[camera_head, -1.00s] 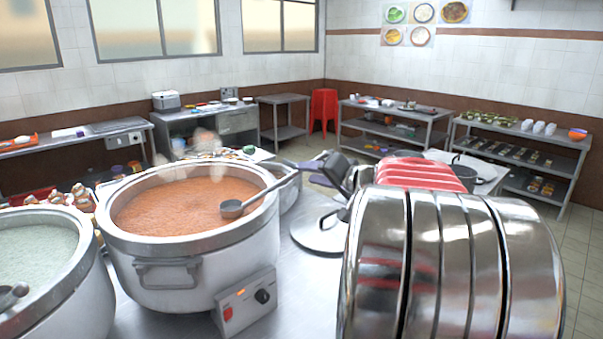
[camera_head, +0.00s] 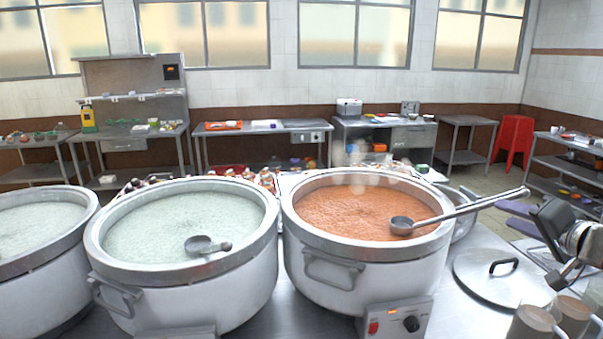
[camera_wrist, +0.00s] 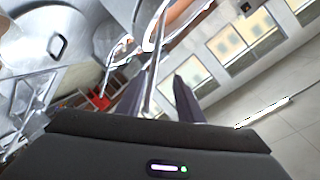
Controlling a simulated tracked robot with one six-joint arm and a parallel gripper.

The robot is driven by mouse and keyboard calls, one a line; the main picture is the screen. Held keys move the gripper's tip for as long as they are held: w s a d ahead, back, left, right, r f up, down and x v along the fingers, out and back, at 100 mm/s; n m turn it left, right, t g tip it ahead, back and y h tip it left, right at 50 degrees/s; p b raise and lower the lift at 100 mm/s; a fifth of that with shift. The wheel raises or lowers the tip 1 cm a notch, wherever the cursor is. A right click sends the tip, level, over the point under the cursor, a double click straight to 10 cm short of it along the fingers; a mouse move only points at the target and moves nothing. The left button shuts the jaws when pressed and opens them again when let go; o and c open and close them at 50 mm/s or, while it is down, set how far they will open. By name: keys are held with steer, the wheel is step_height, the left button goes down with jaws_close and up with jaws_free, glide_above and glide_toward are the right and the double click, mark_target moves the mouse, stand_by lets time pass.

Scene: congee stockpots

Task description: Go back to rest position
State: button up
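My gripper (camera_wrist: 160,76) shows in the wrist view with its two dark fingers apart and a gap between them. A bright metal rod, which looks like a ladle handle, runs through the view near the left finger; I cannot tell whether it touches. In the head view, the dark end of my arm is at the right edge, just beyond the handle end of a ladle (camera_head: 460,212). That ladle's bowl rests at the orange congee (camera_head: 350,208) in the right stockpot (camera_head: 345,268). Its handle reaches over the rim to the right.
Two pots of pale congee, a middle one (camera_head: 180,295) and a left one (camera_head: 35,285), stand alongside; a second ladle (camera_head: 205,245) lies in the middle one. A lid (camera_head: 500,280) lies flat on the steel counter. Brown cups (camera_head: 530,322) stand at the lower right.

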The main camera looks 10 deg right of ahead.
steer(key=a+f+n+g+y, duration=0.2)
steer(key=a+f+n+g, duration=0.1)
steer(key=a, duration=1)
steer(key=a+f+n+g+y, duration=0.2)
steer(key=a+f+y, duration=0.15)
steer(key=a, duration=0.95)
steer(key=s+a+f+n+g+h, duration=0.2)
steer(key=s+a+f+n, duration=0.1)
steer(key=s+a, duration=0.3)
steer(key=s+a+f+n+g+h, duration=0.2)
steer(key=s+a+f, duration=0.4)
steer(key=s, duration=0.5)
steer(key=shift+s+a+n+g, duration=0.15)
steer(key=shift+a+n+g, duration=0.15)
steer(key=shift+a+n, duration=0.45)
